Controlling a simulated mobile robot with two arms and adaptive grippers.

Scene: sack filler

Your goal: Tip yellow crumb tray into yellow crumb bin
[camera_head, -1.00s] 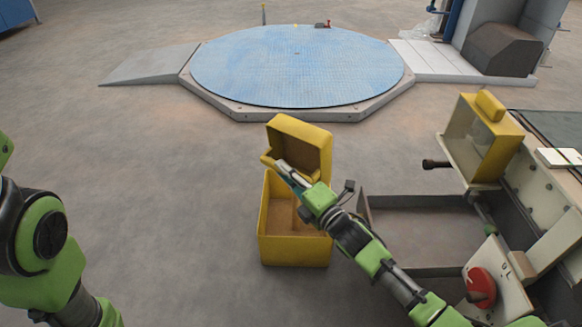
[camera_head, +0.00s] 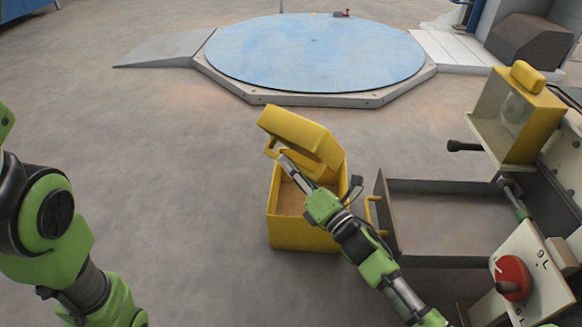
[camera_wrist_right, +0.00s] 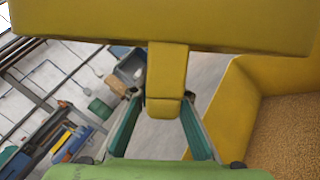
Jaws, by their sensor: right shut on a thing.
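The yellow crumb tray (camera_head: 318,135) is steeply tilted above the back of the yellow crumb bin (camera_head: 305,237) in the head view. My right gripper (camera_head: 284,160) is shut on the tray's handle. In the right wrist view its teal fingers stand on both sides of the yellow handle (camera_wrist_right: 166,80), and the tray (camera_wrist_right: 170,25) spans the top. The open bin (camera_wrist_right: 228,110) is at the right there, with brown crumbs (camera_wrist_right: 285,130) inside. I cannot tell whether crumbs are left in the tray. My left gripper is out of view; only its arm shows at the left.
A dark open metal pan (camera_head: 455,215) stands right of the bin, with a yellow handle (camera_head: 370,212) at its near left. A machine with a yellow hood (camera_head: 535,125) and red knob (camera_head: 512,275) is at the right. A blue turntable (camera_head: 315,55) lies behind. The floor left of the bin is clear.

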